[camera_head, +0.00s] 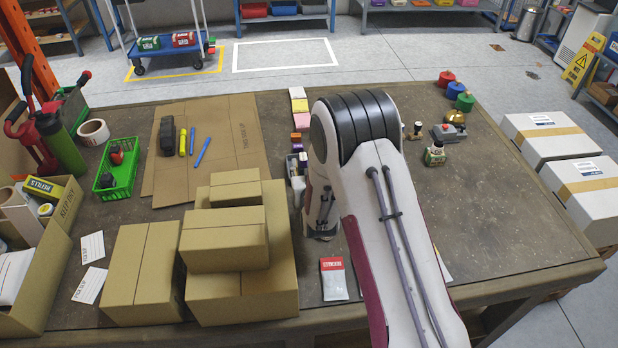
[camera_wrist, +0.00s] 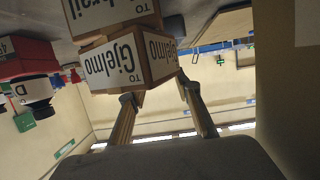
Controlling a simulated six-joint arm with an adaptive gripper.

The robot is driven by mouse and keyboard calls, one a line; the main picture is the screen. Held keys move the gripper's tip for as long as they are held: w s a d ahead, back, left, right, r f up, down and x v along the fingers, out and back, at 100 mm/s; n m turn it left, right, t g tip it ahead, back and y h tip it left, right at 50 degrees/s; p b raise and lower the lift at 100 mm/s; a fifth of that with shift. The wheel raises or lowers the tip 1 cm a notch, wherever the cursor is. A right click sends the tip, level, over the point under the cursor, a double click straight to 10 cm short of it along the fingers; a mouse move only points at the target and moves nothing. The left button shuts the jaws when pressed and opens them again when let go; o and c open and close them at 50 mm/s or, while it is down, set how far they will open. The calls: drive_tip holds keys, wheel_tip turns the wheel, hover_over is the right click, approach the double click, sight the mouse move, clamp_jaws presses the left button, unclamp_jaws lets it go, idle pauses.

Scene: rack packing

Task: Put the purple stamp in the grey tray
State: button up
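No grey tray can be made out with certainty; my arm covers part of the table. Brown boxes with white labels (camera_wrist: 115,65) show just beyond the fingertips.
Stacked cardboard boxes (camera_head: 225,240) stand left of my arm. A green basket (camera_head: 118,172) is farther left. Dark-knobbed items (camera_head: 435,155), a grey item (camera_head: 447,133) and coloured round pieces (camera_head: 455,90) stand to the right. The right front tabletop is clear.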

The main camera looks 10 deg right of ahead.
drive_tip(key=shift+v, duration=3.8)
drive_tip(key=shift+r, duration=0.1)
drive_tip(key=shift+r, duration=0.7)
drive_tip(key=s+d+r+g, duration=0.3)
drive_tip(key=s+r+g, duration=0.2)
drive_tip(key=s+r, duration=0.85)
drive_tip(key=s+d+r+g, duration=0.2)
drive_tip(key=s+r, duration=0.1)
drive_tip(key=s, duration=1)
drive_tip(key=s+d+r+g, duration=0.2)
drive_tip(key=s+r, duration=0.2)
drive_tip(key=s, duration=0.9)
drive_tip(key=shift+d, duration=0.25)
